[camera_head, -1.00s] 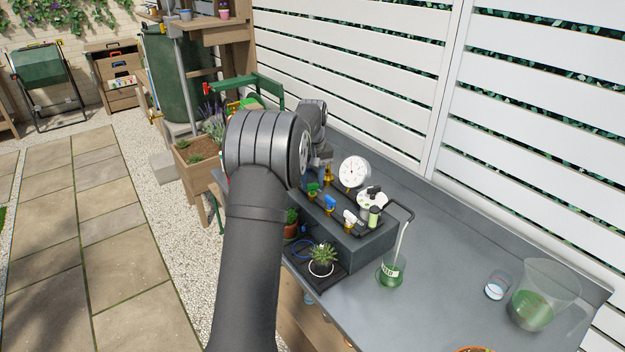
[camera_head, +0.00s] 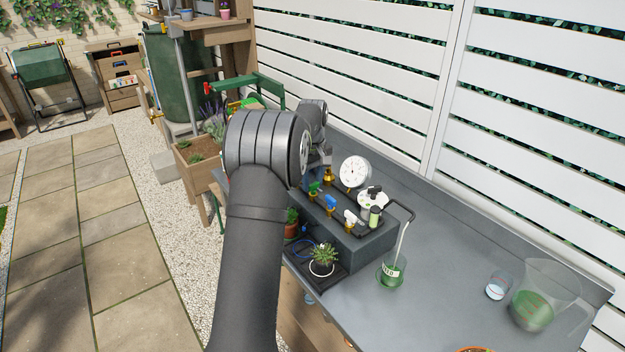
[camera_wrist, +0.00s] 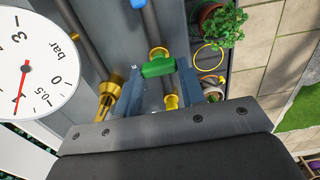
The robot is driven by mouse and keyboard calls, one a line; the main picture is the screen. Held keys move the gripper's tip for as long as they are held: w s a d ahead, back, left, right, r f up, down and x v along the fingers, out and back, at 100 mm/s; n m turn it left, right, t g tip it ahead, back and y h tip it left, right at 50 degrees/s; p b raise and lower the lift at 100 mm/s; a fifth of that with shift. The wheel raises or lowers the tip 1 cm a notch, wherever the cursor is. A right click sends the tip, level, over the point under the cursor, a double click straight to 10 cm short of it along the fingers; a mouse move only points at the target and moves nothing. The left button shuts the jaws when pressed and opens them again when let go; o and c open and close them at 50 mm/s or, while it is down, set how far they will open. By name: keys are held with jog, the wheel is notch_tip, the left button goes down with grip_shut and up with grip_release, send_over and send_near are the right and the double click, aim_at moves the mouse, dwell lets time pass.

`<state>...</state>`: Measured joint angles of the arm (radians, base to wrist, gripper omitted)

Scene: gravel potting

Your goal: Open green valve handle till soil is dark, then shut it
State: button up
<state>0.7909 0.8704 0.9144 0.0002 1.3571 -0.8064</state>
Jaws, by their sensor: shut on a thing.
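The green valve handle (camera_wrist: 158,67) sits on a brass valve in the wrist view, lying across the pipe line. My gripper (camera_wrist: 159,80) has one finger at each end of it and is shut on it. The green handle also shows in the head view (camera_head: 314,188), left of a blue handle (camera_head: 330,202) and a white handle (camera_head: 350,216). A leafy plant in a terracotta pot (camera_wrist: 208,13) stands beside the valve block. A second pot (camera_wrist: 212,92) is partly hidden by my gripper. The soil's shade is too small to tell.
A pressure gauge (camera_head: 354,171) stands behind the valves, its dial (camera_wrist: 35,55) close on the left in the wrist view. The bench middle is clear.

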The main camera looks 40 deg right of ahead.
aim_at(313, 183)
jog(key=o, duration=1)
notch_tip(313, 183, up, 18)
jog(key=shift+f, duration=0.25)
